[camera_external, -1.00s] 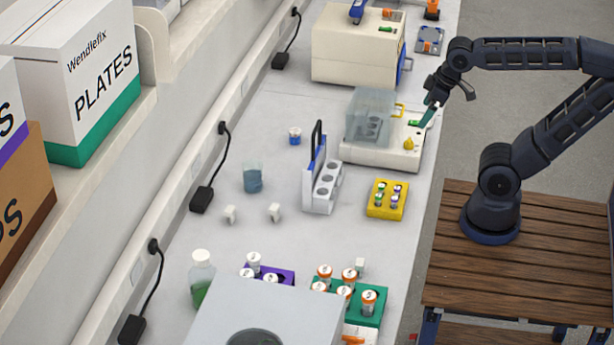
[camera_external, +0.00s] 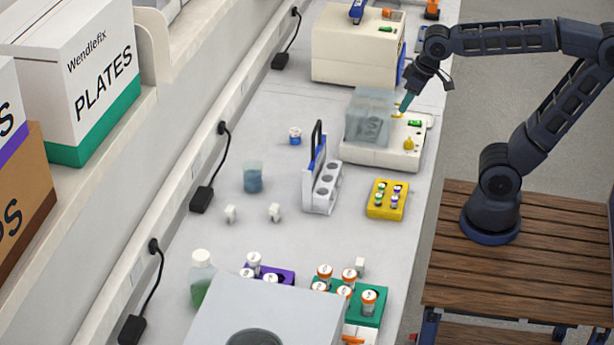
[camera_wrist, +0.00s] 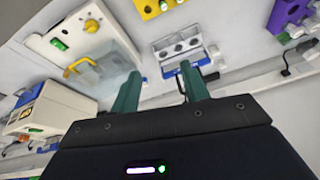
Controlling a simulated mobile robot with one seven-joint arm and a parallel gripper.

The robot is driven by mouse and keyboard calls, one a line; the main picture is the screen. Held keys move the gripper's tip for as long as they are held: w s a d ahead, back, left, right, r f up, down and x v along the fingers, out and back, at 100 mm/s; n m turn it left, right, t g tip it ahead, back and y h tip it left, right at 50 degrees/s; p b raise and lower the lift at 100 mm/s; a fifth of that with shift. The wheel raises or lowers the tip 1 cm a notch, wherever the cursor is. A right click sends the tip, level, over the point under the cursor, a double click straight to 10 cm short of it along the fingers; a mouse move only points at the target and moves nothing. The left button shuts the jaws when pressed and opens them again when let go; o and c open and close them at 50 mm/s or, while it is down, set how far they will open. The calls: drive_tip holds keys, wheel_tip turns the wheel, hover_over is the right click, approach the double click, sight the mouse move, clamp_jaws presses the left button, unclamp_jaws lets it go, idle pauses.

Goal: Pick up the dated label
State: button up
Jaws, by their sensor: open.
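I cannot pick out a dated label for certain in either view. My gripper (camera_external: 406,103) is above the back right part of a cream bench device with a clear cover (camera_external: 371,112), close to its yellow handle (camera_external: 397,114). In the wrist view the two teal fingers of my gripper (camera_wrist: 160,70) stand apart with nothing between them. The device (camera_wrist: 62,25) shows beyond the left finger, with its yellow handle (camera_wrist: 80,66) and clear cover (camera_wrist: 115,62).
A white rack with a blue panel (camera_external: 322,180) and a yellow vial block (camera_external: 387,200) stand nearer. A larger cream machine (camera_external: 355,55) is behind. Purple (camera_external: 285,276) and green (camera_external: 373,316) vial racks are at the front.

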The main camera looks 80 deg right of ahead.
drive_tip(key=w+a+r+m+g, duration=0.1)
drive_tip(key=w+a+m, duration=0.1)
drive_tip(key=w, duration=0.5)
drive_tip(key=w+a+r+m, duration=0.1)
drive_tip(key=w+a+m, duration=0.15)
drive_tip(key=w, duration=0.45)
drive_tip(key=m+g+h, duration=0.2)
drive_tip(key=m+g, duration=0.1)
drive_tip(key=m, duration=0.9)
hover_over(229, 209)
drive_tip(key=a, duration=0.2)
wheel_tip(229, 209, down, 22)
drive_tip(key=f, duration=0.3)
drive_tip(key=d+f, duration=0.1)
drive_tip(key=f, duration=0.3)
drive_tip(key=d+f, duration=0.1)
drive_tip(key=f, duration=0.2)
drive_tip(key=shift+d+f, duration=0.1)
drive_tip(key=shift+f, duration=0.3)
drive_tip(key=shift+c, duration=0.4)
clamp_jaws()
